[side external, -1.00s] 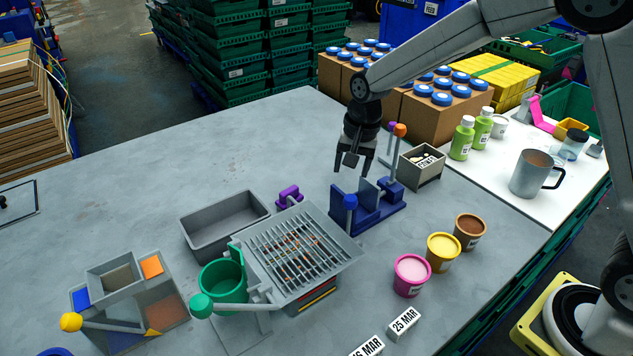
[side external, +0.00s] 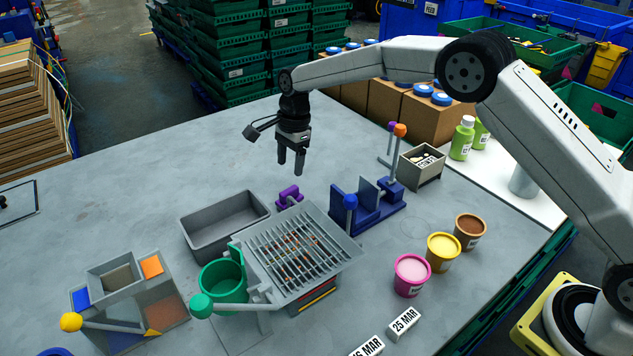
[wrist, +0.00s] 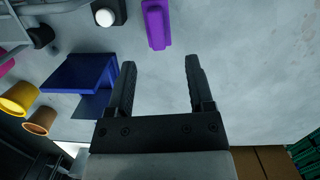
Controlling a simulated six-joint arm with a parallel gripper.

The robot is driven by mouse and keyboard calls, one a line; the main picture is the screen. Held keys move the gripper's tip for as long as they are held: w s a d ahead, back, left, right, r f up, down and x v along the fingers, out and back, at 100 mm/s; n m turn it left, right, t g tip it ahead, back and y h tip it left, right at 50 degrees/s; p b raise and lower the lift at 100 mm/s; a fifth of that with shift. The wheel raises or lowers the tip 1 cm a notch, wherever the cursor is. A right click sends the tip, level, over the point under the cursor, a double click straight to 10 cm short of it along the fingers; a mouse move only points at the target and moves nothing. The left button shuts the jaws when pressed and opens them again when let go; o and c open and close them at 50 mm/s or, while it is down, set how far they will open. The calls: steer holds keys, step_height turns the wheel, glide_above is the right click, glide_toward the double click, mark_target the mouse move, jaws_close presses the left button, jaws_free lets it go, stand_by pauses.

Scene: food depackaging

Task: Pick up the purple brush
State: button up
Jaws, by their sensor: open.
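My gripper (side external: 290,166) hangs above the table near the brush, fingers pointing down, open and empty. In the wrist view the gap between my fingertips (wrist: 160,63) is roughly in line with the brush, which lies beyond the tips and apart from them.
A blue fixture (side external: 375,215) with upright levers stands to the right. Pink (side external: 410,284), yellow (side external: 441,262) and brown (side external: 469,241) cups stand farther right. The table behind the tray is clear.

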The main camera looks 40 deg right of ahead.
mark_target(289, 190)
steer(key=shift+s+a+f, duration=0.1)
steer(key=shift+a+f, duration=0.1)
steer(key=shift+f, duration=1.1)
steer(key=shift+s+a+f, duration=0.1)
steer(key=shift+a+f, duration=0.1)
steer(key=shift+f, duration=1.05)
steer(key=shift+s+a+f, duration=0.1)
steer(key=shift+a+f, duration=0.1)
steer(key=shift+f, duration=1.1)
jaws_close()
